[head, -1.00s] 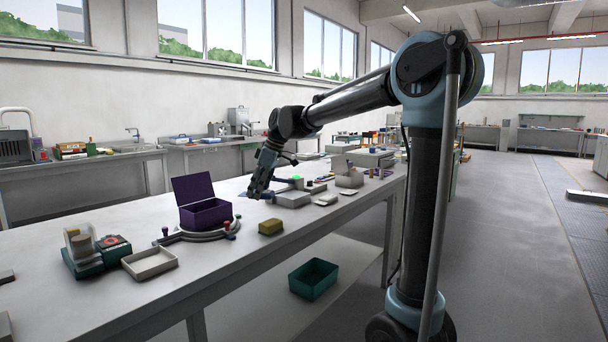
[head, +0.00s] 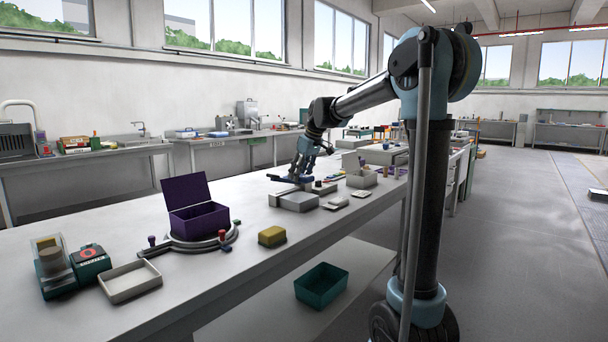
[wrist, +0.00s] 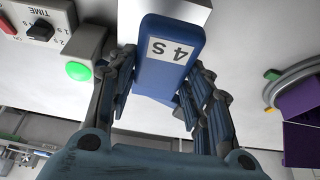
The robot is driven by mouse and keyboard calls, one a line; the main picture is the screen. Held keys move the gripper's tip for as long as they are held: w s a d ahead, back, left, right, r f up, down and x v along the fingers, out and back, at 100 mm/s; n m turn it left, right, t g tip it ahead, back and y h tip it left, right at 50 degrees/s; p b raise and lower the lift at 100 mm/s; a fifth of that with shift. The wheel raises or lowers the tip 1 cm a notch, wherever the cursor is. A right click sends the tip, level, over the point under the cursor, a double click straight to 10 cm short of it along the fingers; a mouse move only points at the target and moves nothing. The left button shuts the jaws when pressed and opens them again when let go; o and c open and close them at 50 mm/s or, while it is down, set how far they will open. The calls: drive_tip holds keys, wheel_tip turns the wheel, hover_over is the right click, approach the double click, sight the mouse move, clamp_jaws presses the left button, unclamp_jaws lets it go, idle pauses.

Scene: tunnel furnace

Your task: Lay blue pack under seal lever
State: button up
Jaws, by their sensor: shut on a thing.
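The blue pack (wrist: 172,50), marked "4 S", is between the fingers of my gripper (wrist: 160,95) in the wrist view. My gripper is shut on it. The pack's far end overlaps a pale block (wrist: 190,10) in the picture; I cannot tell whether they touch. In the head view my gripper (head: 303,174) is low over the bench beside a light grey block (head: 298,202), with blue (head: 283,178) showing at its fingers. A control box with a TIME dial (wrist: 40,30) and a green button (wrist: 78,71) is at the left in the wrist view. I cannot make out the seal lever clearly.
An open purple box (head: 198,219) stands on a curved grey fixture (head: 180,246). A grey bin (head: 361,180) stands to the right.

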drive_tip(key=shift+w+d+f, duration=0.2)
drive_tip(key=shift+d+f, duration=0.35)
drive_tip(key=shift+f, duration=2.75)
drive_tip(key=shift+w+a, duration=1.3)
drive_tip(key=shift+a, duration=0.4)
drive_tip(key=shift+w, duration=0.1)
drive_tip(key=shift+a, duration=0.15)
drive_tip(key=o, duration=1.8)
